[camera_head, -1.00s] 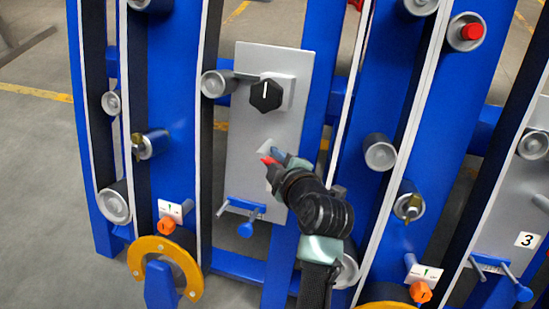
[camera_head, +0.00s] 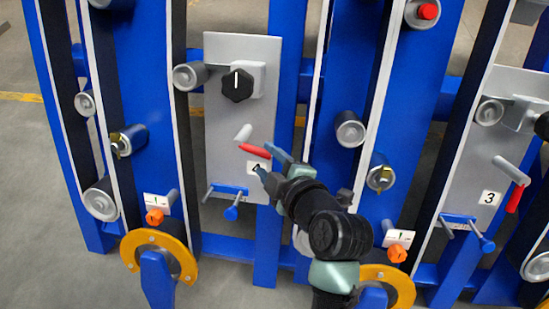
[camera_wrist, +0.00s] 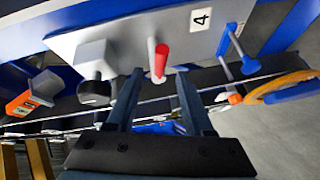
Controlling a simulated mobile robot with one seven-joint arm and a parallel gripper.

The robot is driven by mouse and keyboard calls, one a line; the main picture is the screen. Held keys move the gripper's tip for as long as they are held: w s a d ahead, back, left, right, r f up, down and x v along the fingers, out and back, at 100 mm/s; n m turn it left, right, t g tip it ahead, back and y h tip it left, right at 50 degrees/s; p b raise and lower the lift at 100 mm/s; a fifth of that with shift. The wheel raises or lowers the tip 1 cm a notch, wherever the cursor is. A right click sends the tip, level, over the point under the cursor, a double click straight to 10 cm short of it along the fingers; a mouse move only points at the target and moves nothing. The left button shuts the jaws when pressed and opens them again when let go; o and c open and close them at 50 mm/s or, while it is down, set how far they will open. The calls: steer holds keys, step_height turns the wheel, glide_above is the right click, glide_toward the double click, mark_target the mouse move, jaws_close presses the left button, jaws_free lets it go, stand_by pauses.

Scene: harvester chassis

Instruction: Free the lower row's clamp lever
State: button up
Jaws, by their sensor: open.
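A lever with a red handle (camera_head: 255,151) and a grey peg is mounted on the grey plate marked 4 (camera_head: 225,115). Its handle points right and slightly down. In the wrist view the red handle (camera_wrist: 161,60) shows end-on, between and beyond the fingertips. My gripper (camera_head: 265,160) is open and empty at the handle's right end; I cannot tell whether it touches. Its two fingers also show in the wrist view (camera_wrist: 158,80). Lower on the plate is a blue bar with a blue-ended rod (camera_head: 230,212). A similar red-handled lever (camera_head: 515,198) hangs downward on plate 3.
A black knob (camera_head: 238,85) sits above the lever. Blue uprights and dark belts flank the plate. Metal rollers (camera_head: 350,130) stick out on both sides.

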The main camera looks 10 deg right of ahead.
steer(key=shift+p+v, duration=0.3)
steer(key=shift+v, duration=1.25)
